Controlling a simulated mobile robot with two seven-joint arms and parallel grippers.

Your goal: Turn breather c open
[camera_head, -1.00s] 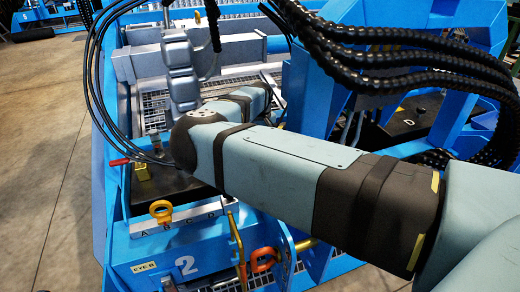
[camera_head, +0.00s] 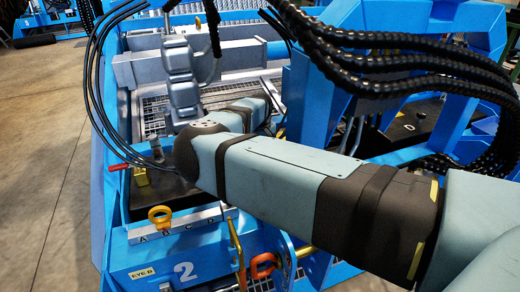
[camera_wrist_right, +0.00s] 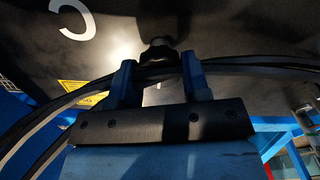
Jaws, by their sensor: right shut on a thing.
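In the right wrist view, a dark round knob (camera_wrist_right: 158,53) stands out from a dark panel (camera_wrist_right: 230,25) that carries a white letter C (camera_wrist_right: 74,18). It looks like breather c. My right gripper (camera_wrist_right: 158,66) has its two blue fingers on either side of the knob and is shut on it. The knob's far end and any open mark are not readable. In the head view my right arm reaches in from the right and hides its gripper and the knob. My left gripper is in neither view.
Black cables (camera_wrist_right: 235,68) run close by the fingers. A yellow label (camera_wrist_right: 82,98) is on the left. In the head view, a blue frame (camera_head: 115,235), a yellow ring (camera_head: 160,216), an orange ring (camera_head: 264,266) and thick black hoses (camera_head: 400,75) surround the arm.

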